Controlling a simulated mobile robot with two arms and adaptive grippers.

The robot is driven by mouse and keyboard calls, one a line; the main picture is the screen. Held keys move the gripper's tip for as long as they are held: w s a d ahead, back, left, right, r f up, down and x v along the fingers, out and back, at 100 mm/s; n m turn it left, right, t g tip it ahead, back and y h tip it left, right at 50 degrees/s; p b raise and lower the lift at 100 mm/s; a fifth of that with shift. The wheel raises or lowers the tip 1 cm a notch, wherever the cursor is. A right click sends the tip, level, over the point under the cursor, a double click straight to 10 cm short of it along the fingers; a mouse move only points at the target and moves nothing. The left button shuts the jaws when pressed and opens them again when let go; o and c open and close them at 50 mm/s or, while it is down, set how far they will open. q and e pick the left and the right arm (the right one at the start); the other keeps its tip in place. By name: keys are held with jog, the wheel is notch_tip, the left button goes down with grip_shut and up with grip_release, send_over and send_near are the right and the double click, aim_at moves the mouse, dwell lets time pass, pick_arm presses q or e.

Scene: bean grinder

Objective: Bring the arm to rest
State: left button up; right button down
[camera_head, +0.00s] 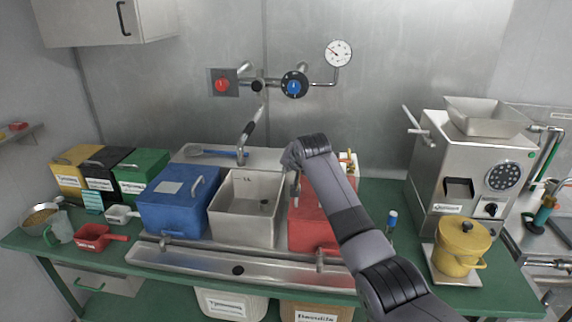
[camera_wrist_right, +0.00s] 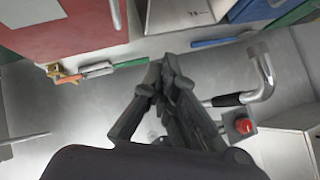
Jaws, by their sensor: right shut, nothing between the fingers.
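My right arm (camera_head: 365,245) comes in from the lower right of the head view and reaches up over the red box, with its far end beside the sink tap. My right gripper shows in the right wrist view (camera_wrist_right: 165,78), its fingers shut together and empty. It is mostly hidden behind my arm in the head view. The red box (camera_head: 305,230) is partly covered by my arm; it also shows in the wrist view (camera_wrist_right: 70,25). My left gripper is not in view.
A tap (camera_head: 248,138) rises left of my arm's end. A white sink basin (camera_head: 240,210) and blue box (camera_head: 172,205) stand left of the red box. A steel grinder (camera_head: 465,160) and yellow pot (camera_head: 462,245) stand right. Green counter (camera_head: 385,200) shows between.

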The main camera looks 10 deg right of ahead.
jog(key=s+d+f+n+g, duration=0.1)
jog(key=s+d+f, duration=0.1)
jog(key=s+f, duration=0.85)
jog(key=s+d+f+n+g, duration=0.2)
jog(key=s+f, duration=0.8)
jog(key=s, duration=0.1)
jog(key=s+d+f+n+g, duration=0.1)
jog(key=s+d, duration=0.1)
jog(key=s, duration=0.9)
jog(key=s+d+f+n+g+h, duration=0.1)
jog(key=s+d+f+n, duration=0.1)
jog(key=s, duration=1)
jog(key=s+d+f+n+g, duration=0.1)
jog(key=s+d, duration=0.1)
jog(key=s, duration=0.9)
notch_tip(320, 180, down, 27)
jog(key=s+g+b, duration=0.1)
jog(key=g+b, duration=0.1)
jog(key=s+d+f, duration=0.2)
jog(key=s+f, duration=1.5)
jog(key=shift+s+d+n+g+h, duration=0.15)
jog(key=shift+d+n+g+h, duration=0.15)
jog(key=shift+d+g, duration=0.1)
